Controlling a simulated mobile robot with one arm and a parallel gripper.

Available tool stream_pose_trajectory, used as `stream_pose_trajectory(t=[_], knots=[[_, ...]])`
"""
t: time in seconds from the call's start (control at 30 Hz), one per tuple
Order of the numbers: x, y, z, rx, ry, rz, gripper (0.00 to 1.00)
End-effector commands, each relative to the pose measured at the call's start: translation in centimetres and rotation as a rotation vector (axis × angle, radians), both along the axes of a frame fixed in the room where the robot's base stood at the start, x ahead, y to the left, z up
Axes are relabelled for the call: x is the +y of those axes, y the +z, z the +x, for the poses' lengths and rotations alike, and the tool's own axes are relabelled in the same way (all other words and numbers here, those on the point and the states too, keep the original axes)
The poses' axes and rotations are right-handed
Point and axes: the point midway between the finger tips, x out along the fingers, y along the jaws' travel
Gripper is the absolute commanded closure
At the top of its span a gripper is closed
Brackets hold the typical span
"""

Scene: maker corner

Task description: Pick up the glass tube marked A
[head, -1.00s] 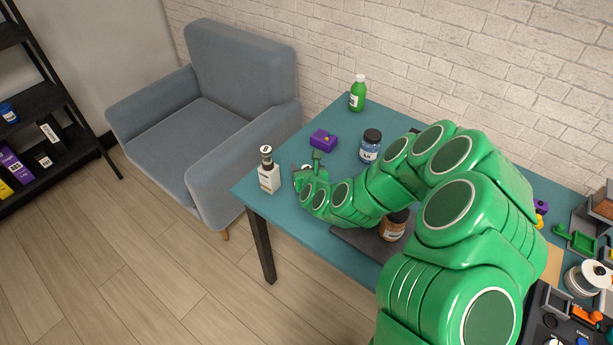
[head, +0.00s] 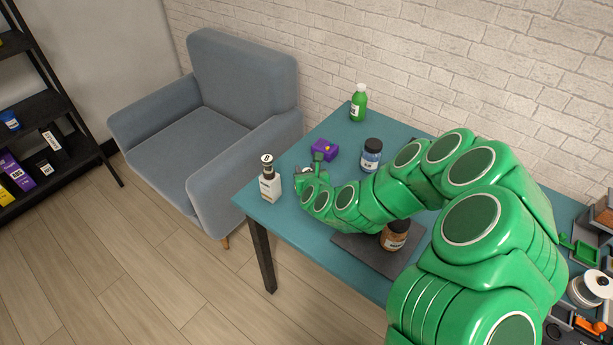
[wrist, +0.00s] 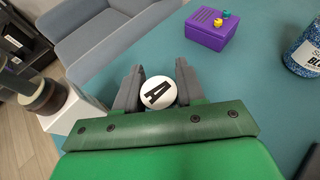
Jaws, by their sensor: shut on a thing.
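The tube marked A (wrist: 158,93) shows in the wrist view as a round white top with a black letter A. It sits between the two dark fingers of my gripper (wrist: 158,88), which is shut on it. The tube's body below the top is hidden. In the head view my gripper (head: 305,172) is over the left part of the teal table (head: 290,222), and the tube is too small and covered to make out there.
A white bottle with a dark top (head: 269,182) stands close left of my gripper. A purple box (head: 324,150), a blue jar (head: 371,155) and a green bottle (head: 358,103) stand behind. A brown jar (head: 394,236) is on a dark mat (head: 365,248).

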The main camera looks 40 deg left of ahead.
Motion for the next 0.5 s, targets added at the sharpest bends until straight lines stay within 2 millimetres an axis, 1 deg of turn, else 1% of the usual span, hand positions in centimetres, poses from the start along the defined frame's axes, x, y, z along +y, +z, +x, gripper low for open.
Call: stream_pose_trajectory(t=[0.03, 0.3, 0.5], knots=[[0.0, 0.8, 0.1, -0.001, -0.002, 0.003, 0.92], [0.0, 4.4, 0.0, -0.002, -0.001, 0.003, 0.92], [0.0, 6.2, 0.0, 0.002, -0.001, 0.000, 0.92]])
